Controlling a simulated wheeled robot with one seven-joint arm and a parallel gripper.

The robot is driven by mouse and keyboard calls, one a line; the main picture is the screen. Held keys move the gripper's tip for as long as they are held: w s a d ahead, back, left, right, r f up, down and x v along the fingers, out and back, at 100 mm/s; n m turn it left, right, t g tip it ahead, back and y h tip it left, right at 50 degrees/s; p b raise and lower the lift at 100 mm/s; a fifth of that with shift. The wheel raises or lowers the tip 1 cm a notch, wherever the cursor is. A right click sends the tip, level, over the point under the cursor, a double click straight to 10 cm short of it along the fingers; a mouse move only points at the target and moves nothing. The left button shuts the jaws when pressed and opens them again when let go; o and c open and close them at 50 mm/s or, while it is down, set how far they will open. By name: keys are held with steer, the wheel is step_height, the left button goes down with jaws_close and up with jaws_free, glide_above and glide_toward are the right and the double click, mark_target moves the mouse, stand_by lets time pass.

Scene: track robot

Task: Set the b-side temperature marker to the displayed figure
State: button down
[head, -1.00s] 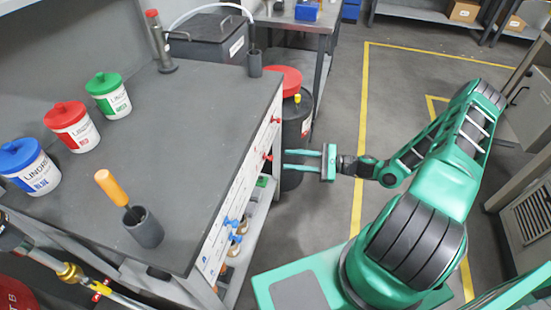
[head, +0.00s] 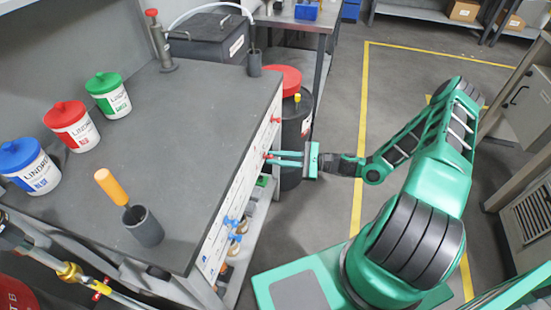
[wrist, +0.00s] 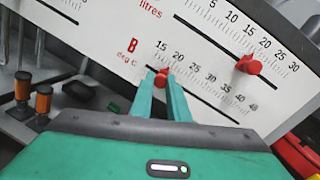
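The b-side temperature marker (wrist: 163,75) is a small red knob on the white panel marked "B" and "deg C". In the head view my gripper (head: 272,158) meets the bench's front panel (head: 238,185) from the right. No displayed figure is readable.
A second red marker (wrist: 248,65) sits on another scale above and to the right. Blue valves (head: 232,228) are lower on the bench front. A dark bin with a red lid (head: 284,78) stands beyond my gripper.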

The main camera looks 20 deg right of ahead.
steer(key=w+d, duration=0.2)
steer(key=w, duration=0.1)
steer(key=w+d, duration=0.1)
steer(key=w, duration=0.1)
steer(key=shift+d, duration=0.25)
steer(key=shift+s, duration=0.1)
steer(key=c, duration=1.7)
jaws_free()
steer(key=shift+d, duration=0.1)
steer(key=v, duration=1)
steer(key=shift+s+d, duration=0.1)
steer(key=shift+d, duration=0.2)
steer(key=shift+a, duration=0.1)
